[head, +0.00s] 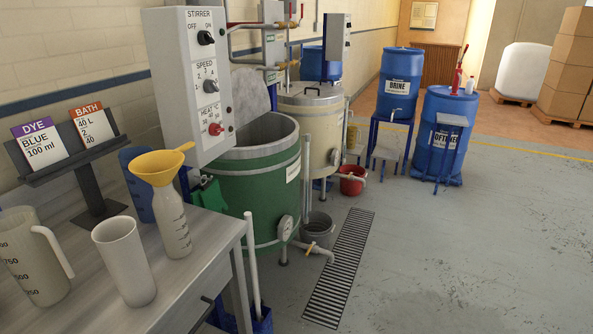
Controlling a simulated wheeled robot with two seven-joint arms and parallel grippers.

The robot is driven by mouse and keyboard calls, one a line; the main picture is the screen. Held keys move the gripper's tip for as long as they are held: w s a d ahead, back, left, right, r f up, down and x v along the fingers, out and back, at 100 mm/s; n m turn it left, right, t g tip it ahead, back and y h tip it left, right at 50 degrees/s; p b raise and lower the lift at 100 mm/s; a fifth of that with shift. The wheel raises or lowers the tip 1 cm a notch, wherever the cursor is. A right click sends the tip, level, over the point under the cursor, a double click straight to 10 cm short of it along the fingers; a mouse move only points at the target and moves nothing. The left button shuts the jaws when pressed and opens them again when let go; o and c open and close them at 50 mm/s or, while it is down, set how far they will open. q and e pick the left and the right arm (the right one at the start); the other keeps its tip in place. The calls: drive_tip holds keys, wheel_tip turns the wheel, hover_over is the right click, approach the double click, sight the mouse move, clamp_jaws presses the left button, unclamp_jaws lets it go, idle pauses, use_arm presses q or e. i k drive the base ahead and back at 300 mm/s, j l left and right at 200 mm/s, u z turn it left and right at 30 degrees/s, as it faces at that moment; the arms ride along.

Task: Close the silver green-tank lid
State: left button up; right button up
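The green tank (261,195) stands left of centre, beyond the end of the bench. Its top is open and shows a dark grey inside. The silver lid (251,93) is raised, standing steeply tilted at the tank's back rim. The control box partly hides the lid's left side. Neither of my grippers is in view.
A grey control box (188,85) stands at the tank's left. The bench (195,262) holds jugs, a beaker and a bottle with a yellow funnel (160,167). A cream tank (318,125) stands behind.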

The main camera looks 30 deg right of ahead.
sight(251, 100)
drive_tip(key=i+l+z, duration=0.1)
drive_tip(key=l, duration=0.35)
drive_tip(key=i+l+z, duration=0.15)
drive_tip(key=l, duration=0.25)
drive_tip(key=i+l+z, duration=0.1)
drive_tip(key=l, duration=0.3)
